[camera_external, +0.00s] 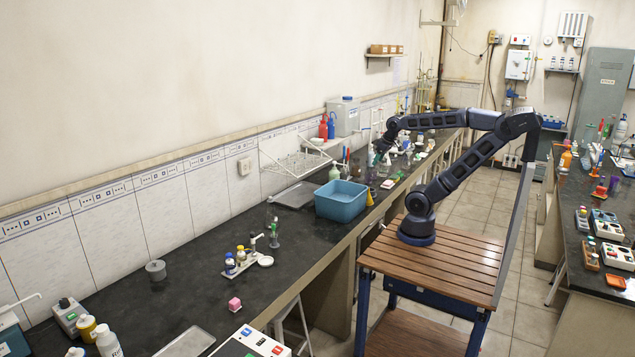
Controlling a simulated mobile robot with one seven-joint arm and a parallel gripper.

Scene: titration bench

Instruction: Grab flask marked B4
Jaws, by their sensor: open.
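My gripper (375,158) hangs over the long dark bench, beyond the blue basin, with my arm reaching across from the right. It is open, but its fingers are small and hard to make out. Small glassware and bottles stand on the bench around and below it. I cannot tell whether anything is between the fingers. No label B4 is readable at this size, so I cannot tell which vessel is the flask marked B4.
A blue basin (341,201) stands at the bench edge, near my gripper. A white drying rack (296,162) is on the wall behind a metal tray (295,195). A second bench (590,265) at the right holds instruments and bottles. The near-left dark benchtop (185,282) has free room.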

